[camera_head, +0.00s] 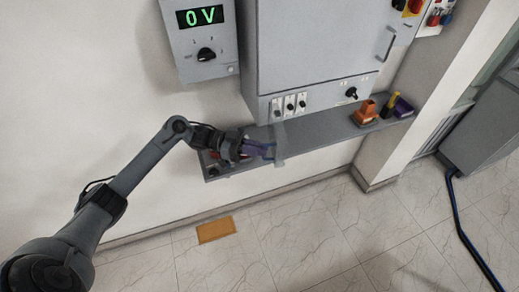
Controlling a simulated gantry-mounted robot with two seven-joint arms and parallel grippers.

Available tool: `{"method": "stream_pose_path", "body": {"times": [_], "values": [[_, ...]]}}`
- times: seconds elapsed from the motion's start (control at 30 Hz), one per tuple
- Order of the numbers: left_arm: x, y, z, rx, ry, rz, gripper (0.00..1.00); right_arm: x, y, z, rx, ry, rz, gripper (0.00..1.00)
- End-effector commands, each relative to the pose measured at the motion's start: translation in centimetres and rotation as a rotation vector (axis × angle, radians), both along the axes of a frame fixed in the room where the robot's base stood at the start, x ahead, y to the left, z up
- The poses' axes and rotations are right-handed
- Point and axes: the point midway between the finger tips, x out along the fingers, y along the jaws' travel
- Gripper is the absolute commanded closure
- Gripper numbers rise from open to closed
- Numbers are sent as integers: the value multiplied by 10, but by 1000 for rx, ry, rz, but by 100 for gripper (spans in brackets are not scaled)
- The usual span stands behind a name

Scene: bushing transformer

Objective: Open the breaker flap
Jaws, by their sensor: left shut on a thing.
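A pale, see-through panel, which looks like the breaker flap (280,145), shows below the small breakers (290,106) at the lower left of the large grey cabinet (310,50). My left gripper (266,150) reaches in from the left, just under the cabinet's bottom edge. Its bluish fingers are shut at the left edge of this panel. The contact is small and partly hidden, and the flap's hinge is hard to make out. My right gripper is not in view.
A grey shelf (330,130) runs under the cabinet, with an orange item (366,112) and a purple item (403,107) at its right. A grey box reading "0 V" (200,40) hangs at upper left. An orange-brown plate (215,230) lies on the floor.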

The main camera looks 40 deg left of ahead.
Motion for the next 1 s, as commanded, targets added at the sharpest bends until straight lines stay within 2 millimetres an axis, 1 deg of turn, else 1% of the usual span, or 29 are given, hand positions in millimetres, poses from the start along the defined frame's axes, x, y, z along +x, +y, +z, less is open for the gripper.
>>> {"method": "stream_pose_path", "body": {"times": [0.03, 0.17, 0.2, 0.33, 0.6, 0.73, 0.87, 1.0], "values": [[2, 4, 0, 3, -1, 12, 100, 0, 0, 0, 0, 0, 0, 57], [3, 4, 0, 3, -1, 14, 100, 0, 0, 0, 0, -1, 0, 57], [3, 4, 0, 3, -1, 14, 85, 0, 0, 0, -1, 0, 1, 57], [2, 3, 0, 3, -1, 11, 66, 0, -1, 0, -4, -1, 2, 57], [1, 2, -1, 1, 0, 7, 65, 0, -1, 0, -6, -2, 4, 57], [-1, 6, -1, 2, 0, 7, 65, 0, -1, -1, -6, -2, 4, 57], [-8, 18, -3, 4, 2, 8, 65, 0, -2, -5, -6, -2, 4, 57], [-19, 38, -3, 5, 2, 8, 65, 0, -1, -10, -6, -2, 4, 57]]}}
